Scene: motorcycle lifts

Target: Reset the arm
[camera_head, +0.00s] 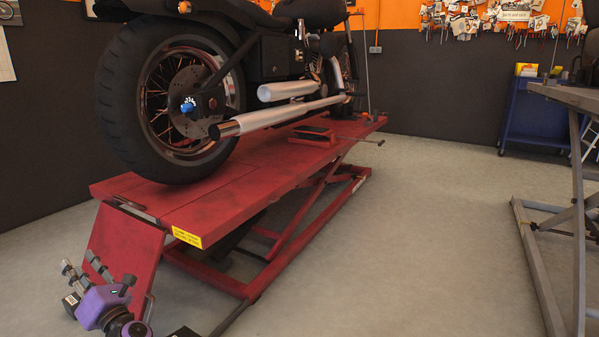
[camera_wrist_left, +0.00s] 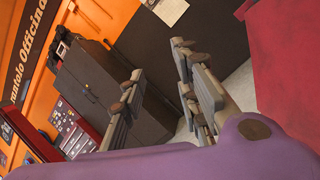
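My left gripper (camera_head: 80,266) is at the lower left of the head view, with its purple body just in front of the lift's lowered red ramp. In the left wrist view its two fingers (camera_wrist_left: 160,65) stand apart with nothing between them. That gripper is open and empty. My right gripper is in neither view.
A motorcycle (camera_head: 150,95) stands on a raised red lift (camera_head: 235,190), close beyond my left gripper. A grey lift (camera_head: 538,265) is at the right, and a blue cart (camera_head: 535,115) stands by the back wall. The floor (camera_head: 420,220) between the lifts is clear. A dark cabinet (camera_wrist_left: 95,80) shows in the wrist view.

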